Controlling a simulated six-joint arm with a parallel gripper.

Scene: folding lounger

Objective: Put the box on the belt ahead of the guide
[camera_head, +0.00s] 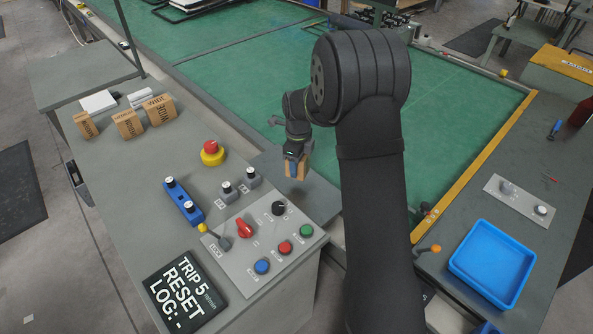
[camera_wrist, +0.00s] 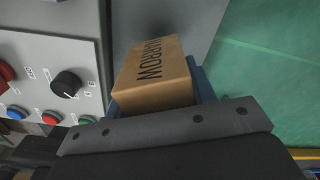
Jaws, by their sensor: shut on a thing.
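A brown cardboard box marked "NARROW" is held in my gripper; in the wrist view the box (camera_wrist: 152,75) sits between the blue finger pads. In the head view the box (camera_head: 303,168) shows beside my gripper (camera_head: 294,168), above the grey plate at the near left corner of the belt. My gripper is shut on it. The green belt (camera_head: 250,80) spreads behind and to the right of the arm; it also shows in the wrist view (camera_wrist: 265,80). A yellow strip (camera_head: 478,160) runs along its right edge; whether this is the guide I cannot tell. My arm hides part of the belt.
A control panel (camera_head: 265,245) with knobs and buttons lies left of my gripper, near a red emergency button (camera_head: 212,152). Several boxes (camera_head: 128,123) stand on the left bench. A blue tray (camera_head: 493,262) is at right. A black sign (camera_head: 186,293) lies at front left.

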